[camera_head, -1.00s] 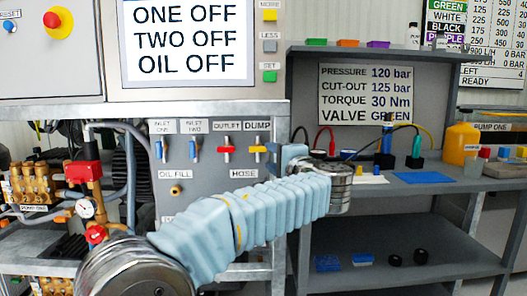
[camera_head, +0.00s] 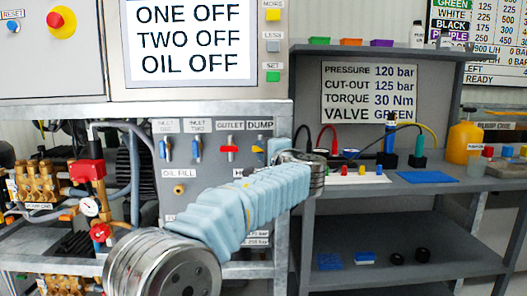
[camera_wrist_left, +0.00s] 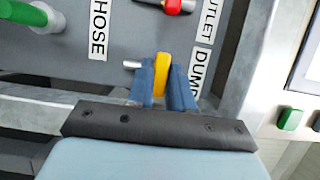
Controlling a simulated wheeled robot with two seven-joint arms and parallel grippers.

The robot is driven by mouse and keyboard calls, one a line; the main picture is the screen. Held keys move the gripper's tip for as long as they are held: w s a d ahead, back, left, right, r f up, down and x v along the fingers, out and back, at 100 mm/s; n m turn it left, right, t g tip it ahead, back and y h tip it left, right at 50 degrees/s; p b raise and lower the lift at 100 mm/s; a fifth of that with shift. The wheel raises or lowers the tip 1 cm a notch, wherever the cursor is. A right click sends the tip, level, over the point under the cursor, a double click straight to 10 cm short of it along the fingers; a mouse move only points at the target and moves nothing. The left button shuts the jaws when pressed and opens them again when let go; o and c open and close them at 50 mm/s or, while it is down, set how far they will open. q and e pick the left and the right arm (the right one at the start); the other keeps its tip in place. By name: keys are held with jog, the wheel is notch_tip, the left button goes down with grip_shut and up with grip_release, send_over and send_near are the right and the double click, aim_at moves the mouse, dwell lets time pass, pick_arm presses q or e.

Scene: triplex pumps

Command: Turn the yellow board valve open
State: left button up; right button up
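The yellow board valve (camera_head: 258,149) is a small lever under the DUMP label on the grey pump panel. In the left wrist view the yellow lever (camera_wrist_left: 161,74) stands between the two blue fingers of my left gripper (camera_wrist_left: 162,90), which sit close against both its sides. The lever lies sideways along the panel, pointing to the right in the head view. In the head view my left gripper (camera_head: 273,151) reaches the valve from the right, and its fingers partly cover the lever. My right gripper is not in view.
A red outlet valve (camera_head: 229,149) and two blue inlet valves (camera_head: 195,149) sit left of the yellow one. A green HOSE fitting (camera_wrist_left: 22,12) is on the panel. A grey workbench (camera_head: 400,187) with cables and a yellow bottle (camera_head: 463,140) stands to the right.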

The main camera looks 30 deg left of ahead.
pick_arm(q)
grip_shut()
jog(key=shift+s+a+r+n+t+h+b, duration=0.15)
jog(key=shift+n+h+b, duration=0.9)
jog(key=shift+n, duration=1.2)
jog(key=shift+w+a+n+t+h+b, duration=0.1)
jog(key=shift+n+h+b, duration=0.55)
jog(key=shift+n+h, duration=1.2)
jog(key=shift+s+a+r+n+t+h+b, duration=0.15)
jog(key=shift+n+h+b, duration=0.7)
jog(key=shift+n, duration=1.85)
jog(key=shift+d+f, duration=0.1)
jog(key=o, duration=0.7)
grip_release()
